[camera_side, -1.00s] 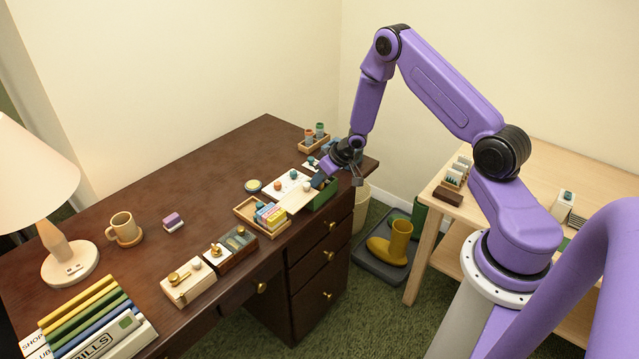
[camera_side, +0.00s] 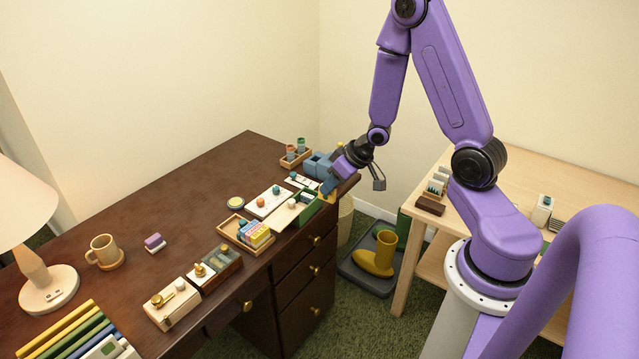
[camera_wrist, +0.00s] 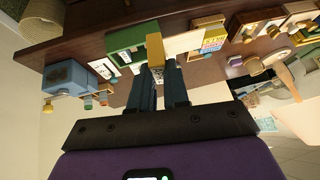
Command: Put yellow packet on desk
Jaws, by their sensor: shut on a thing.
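My gripper (camera_side: 327,190) is shut on a small yellow packet (camera_side: 331,197), just above the right end of the dark brown desk (camera_side: 190,200). In the wrist view the yellow packet (camera_wrist: 155,46) shows at the tips of the blue fingers (camera_wrist: 163,75), in front of the green box. The fingers hide part of the packet. The packet looks raised beside the open green box (camera_side: 309,213), but its exact height is hard to tell.
A wooden tray (camera_side: 229,231) of coloured packets, a white card (camera_side: 268,202) and a blue container (camera_side: 318,164) crowd this end of the desk. The desk's middle and back left are clear.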

